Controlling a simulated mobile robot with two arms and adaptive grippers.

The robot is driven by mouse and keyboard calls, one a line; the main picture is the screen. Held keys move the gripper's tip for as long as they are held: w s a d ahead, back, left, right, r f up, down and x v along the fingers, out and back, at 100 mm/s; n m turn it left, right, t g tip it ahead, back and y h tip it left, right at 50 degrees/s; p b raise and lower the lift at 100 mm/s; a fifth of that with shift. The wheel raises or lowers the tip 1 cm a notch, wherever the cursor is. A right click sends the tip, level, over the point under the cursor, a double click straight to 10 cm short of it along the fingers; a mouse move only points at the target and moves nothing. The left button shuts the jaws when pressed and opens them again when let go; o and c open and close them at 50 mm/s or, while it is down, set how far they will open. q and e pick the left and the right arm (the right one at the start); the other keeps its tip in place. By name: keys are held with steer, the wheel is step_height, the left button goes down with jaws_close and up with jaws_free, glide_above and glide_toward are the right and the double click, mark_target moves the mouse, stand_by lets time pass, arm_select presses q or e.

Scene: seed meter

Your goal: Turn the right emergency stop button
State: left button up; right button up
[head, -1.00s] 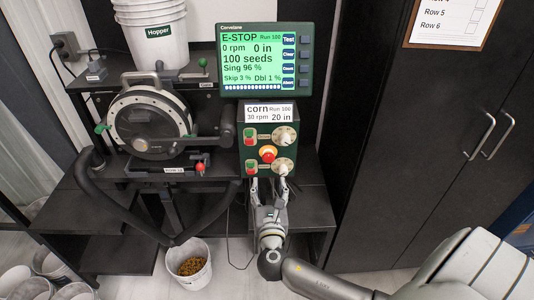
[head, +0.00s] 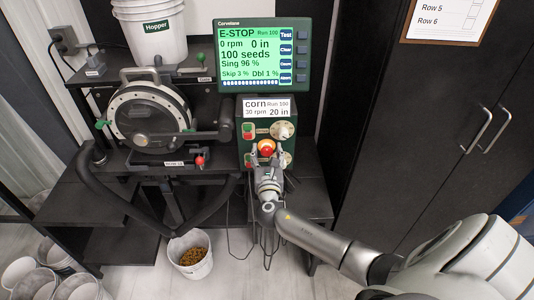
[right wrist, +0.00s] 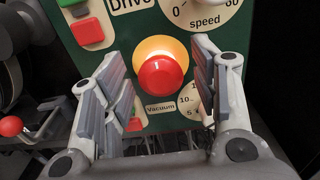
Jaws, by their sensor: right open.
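The red emergency stop button (head: 266,148) sits in a glowing yellow-orange ring at the middle of the green control box (head: 243,152). It also shows in the right wrist view (right wrist: 162,78), between and just beyond my fingers. My right gripper (head: 267,160) is open and empty, its fingertips close below the button in the head view. In the right wrist view my right gripper (right wrist: 160,85) has one finger on each side of the button, with gaps between; contact is not visible. My left gripper is not in view.
Above the box, the monitor (head: 263,55) reads "E-STOP". A speed dial (head: 283,131) and a vacuum dial (right wrist: 190,100) flank the button. Red and green drive buttons (right wrist: 86,31) are at upper left. The seed meter (head: 150,118) stands left, with a red-knobbed lever (head: 199,161).

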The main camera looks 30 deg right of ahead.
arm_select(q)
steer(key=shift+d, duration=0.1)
arm_select(e)
steer(key=shift+c, duration=0.3)
steer(key=c, duration=0.9)
steer(key=shift+f+m+b, duration=0.15)
steer(key=shift+m+b, duration=0.75)
steer(key=shift+c, duration=0.2)
steer(key=m+b, duration=0.2)
steer(key=shift+m, duration=0.4)
steer(key=shift+s+m+b, duration=0.2)
steer(key=shift+m+b, duration=0.15)
steer(key=shift+m, duration=0.25)
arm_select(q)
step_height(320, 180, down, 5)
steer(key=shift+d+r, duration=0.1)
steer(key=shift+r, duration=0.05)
arm_select(e)
steer(key=shift+d+r, duration=0.1)
steer(key=shift+r, duration=0.1)
steer(key=shift+w+r+m, duration=0.1)
steer(key=shift+m, duration=0.2)
